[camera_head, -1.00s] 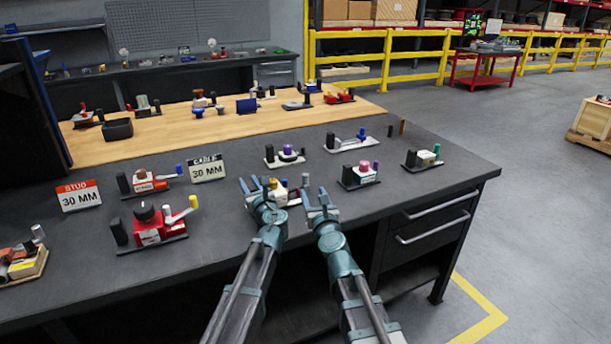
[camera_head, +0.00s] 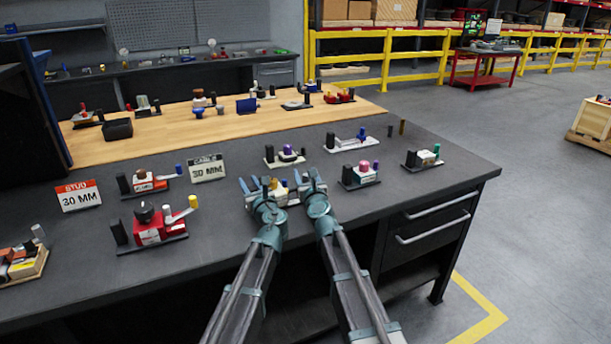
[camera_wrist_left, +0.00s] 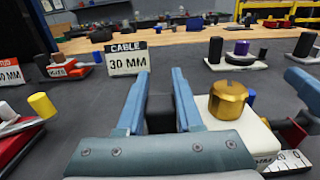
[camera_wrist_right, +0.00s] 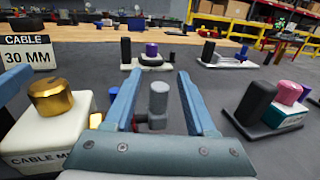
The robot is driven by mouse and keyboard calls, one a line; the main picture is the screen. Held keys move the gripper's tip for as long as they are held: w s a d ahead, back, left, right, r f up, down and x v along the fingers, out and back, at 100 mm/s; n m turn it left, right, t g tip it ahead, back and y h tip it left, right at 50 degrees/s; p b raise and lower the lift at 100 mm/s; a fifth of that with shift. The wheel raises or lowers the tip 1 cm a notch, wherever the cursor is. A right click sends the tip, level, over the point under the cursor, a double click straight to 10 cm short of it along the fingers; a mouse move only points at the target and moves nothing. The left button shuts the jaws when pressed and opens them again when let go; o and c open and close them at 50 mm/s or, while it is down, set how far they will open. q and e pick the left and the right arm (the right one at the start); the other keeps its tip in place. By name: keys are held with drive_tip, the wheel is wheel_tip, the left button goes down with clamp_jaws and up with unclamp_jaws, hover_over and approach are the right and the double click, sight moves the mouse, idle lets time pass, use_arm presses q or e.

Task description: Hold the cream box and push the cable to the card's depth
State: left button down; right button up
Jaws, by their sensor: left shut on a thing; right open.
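The cream box (camera_wrist_left: 245,140) with a gold knob (camera_wrist_left: 228,98) stands between my grippers; in the right wrist view its side (camera_wrist_right: 45,140) is lettered "CABLE M...", the rest hidden. My left gripper (camera_head: 258,183) is shut on the black post (camera_wrist_left: 160,113) beside the box. My right gripper (camera_head: 309,178) is open, its fingers either side of a grey cylinder (camera_wrist_right: 158,100), apparently the cable end, with gaps on both sides. A ruled scale (camera_wrist_left: 288,162) lies by the box, partly hidden by my right gripper. The cable card (camera_head: 207,168) reads 30 MM.
A stud card (camera_head: 78,196) also reads 30 MM. A red unit (camera_head: 158,230) stands to the left. A unit with a pink knob (camera_head: 363,168) stands close to the right of my right gripper. Several similar units stand behind. The bench front edge is near.

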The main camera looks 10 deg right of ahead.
clamp_jaws()
idle(1.4)
